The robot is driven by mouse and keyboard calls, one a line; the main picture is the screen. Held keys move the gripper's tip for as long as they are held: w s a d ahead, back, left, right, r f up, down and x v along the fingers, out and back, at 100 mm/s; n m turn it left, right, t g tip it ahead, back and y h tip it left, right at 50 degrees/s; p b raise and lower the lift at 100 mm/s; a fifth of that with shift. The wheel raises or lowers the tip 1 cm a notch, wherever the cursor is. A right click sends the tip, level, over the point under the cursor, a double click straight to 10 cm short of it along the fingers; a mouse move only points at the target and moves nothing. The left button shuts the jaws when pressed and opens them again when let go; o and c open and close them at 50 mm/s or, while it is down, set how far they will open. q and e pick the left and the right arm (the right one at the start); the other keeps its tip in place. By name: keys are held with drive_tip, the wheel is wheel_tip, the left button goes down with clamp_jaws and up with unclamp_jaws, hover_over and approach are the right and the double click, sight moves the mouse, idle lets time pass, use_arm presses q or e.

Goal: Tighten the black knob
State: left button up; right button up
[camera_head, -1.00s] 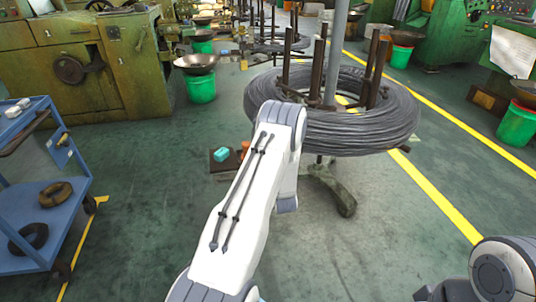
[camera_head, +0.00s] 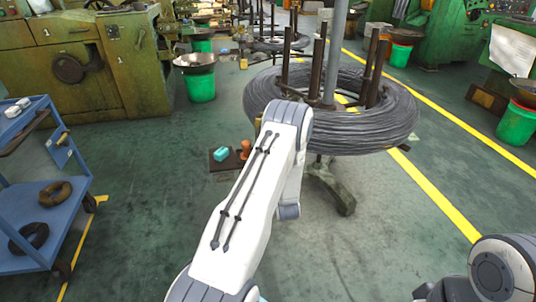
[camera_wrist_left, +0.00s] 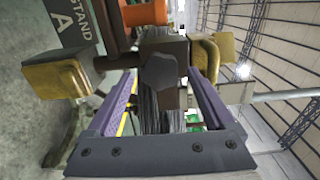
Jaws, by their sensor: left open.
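In the left wrist view, a dark many-sided knob (camera_wrist_left: 160,84) sits in the middle, between my gripper's fingers. It appears to be the black knob. My left gripper (camera_wrist_left: 162,76) is open, with one purple-lined finger on each side of the knob. I cannot tell whether a finger touches it. Yellow-brown blocks (camera_wrist_left: 58,74) stand out left and right beyond the fingers. In the head view my left arm hides its own gripper and the knob. My right arm shows only at the bottom right corner; its gripper is not seen.
A grey wire coil (camera_head: 345,125) hangs around upright posts on a stand just beyond my arm. A blue cart (camera_head: 75,175) is at the left. A sign reading "STAND A" (camera_wrist_left: 82,22) and an orange part (camera_wrist_left: 152,12) show in the wrist view.

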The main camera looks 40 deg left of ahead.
use_arm(q)
drive_tip(key=v, duration=0.7)
drive_tip(key=shift+s+d+p, duration=0.15)
drive_tip(key=shift+d+p, duration=0.15)
drive_tip(key=w+d+r+n+h, duration=0.1)
drive_tip(key=w+d+h, duration=0.15)
drive_tip(key=d, duration=0.45)
drive_tip(key=w+d+r+h, duration=0.1)
drive_tip(key=w+d+h, duration=0.1)
drive_tip(key=d+h, duration=0.3)
drive_tip(key=w+d+r+n+h, duration=0.1)
drive_tip(key=w+d+r+h, duration=0.1)
drive_tip(key=d, duration=0.6)
drive_tip(key=s+d+r+g+h, duration=0.2)
drive_tip(key=s+d+g+h, duration=0.1)
drive_tip(key=s+d, duration=0.5)
drive_tip(key=s+d+r+g+h, duration=0.35)
drive_tip(key=s+d, duration=0.25)
drive_tip(key=d, duration=0.3)
drive_tip(key=s+a+r+m+g+y, duration=0.1)
drive_tip(key=s+r+g, duration=0.15)
drive_tip(key=s, duration=0.85)
drive_tip(key=s+a+r+g, duration=0.1)
drive_tip(key=s+r+g, duration=0.15)
drive_tip(key=s, duration=0.95)
wheel_tip(320, 180, up, 23)
drive_tip(key=p, duration=2.3)
drive_tip(key=shift+w+f, duration=0.2)
drive_tip(key=shift+w, duration=0.3)
